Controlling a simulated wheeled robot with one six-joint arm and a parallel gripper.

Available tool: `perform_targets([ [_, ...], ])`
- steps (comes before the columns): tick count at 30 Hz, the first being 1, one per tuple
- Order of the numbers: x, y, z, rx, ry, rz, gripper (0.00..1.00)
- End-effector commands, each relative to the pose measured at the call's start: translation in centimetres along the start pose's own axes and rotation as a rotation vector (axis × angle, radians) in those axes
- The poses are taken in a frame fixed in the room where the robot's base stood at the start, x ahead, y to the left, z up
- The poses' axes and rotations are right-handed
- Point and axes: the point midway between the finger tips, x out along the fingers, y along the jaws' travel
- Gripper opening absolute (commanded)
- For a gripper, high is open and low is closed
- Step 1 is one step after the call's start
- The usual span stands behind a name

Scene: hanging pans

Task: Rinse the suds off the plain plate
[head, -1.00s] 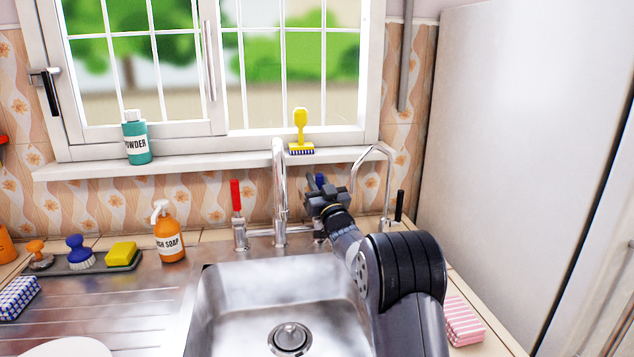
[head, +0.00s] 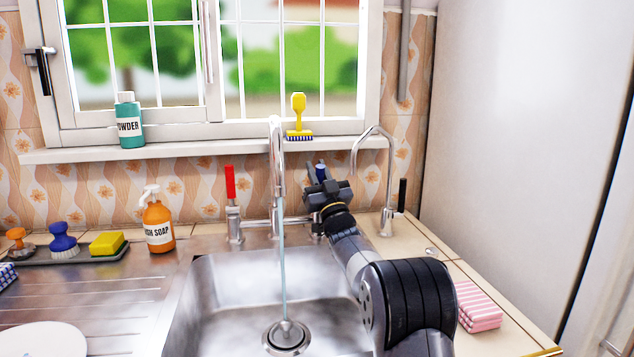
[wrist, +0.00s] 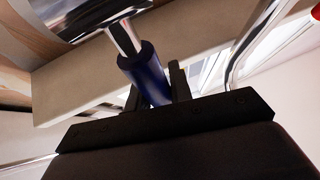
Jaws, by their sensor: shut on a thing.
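My gripper (head: 317,172) is at the back of the sink, shut on the blue tap handle (head: 321,171). The wrist view shows the blue handle (wrist: 146,78) between my fingers. A thin stream of water (head: 283,265) falls from the tall chrome tap (head: 277,170) into the sink (head: 225,280), near its drain (head: 286,335). The red tap handle (head: 230,182) stands upright on the left. A white plate (head: 42,341) lies at the bottom left on the drainer, only partly in view. I cannot tell whether it has suds or a pattern.
An orange soap bottle (head: 158,226) and a tray with brushes and a yellow sponge (head: 106,243) stand left of the sink. A second curved tap (head: 388,180) stands right of my gripper. A pink striped cloth (head: 478,305) lies at right. The sink looks empty.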

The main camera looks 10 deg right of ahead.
Motion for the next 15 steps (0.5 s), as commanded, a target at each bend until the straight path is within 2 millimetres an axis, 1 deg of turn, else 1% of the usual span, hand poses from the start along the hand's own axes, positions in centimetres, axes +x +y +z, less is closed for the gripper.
perform_targets([
  [11, -0.05, -0.02, -0.09, -0.002, 0.009, -0.001, 0.0],
  [12, -0.05, -0.02, -0.09, -0.002, 0.009, -0.001, 0.21],
  [15, -0.05, -0.02, -0.08, -0.002, 0.009, -0.001, 0.3],
])
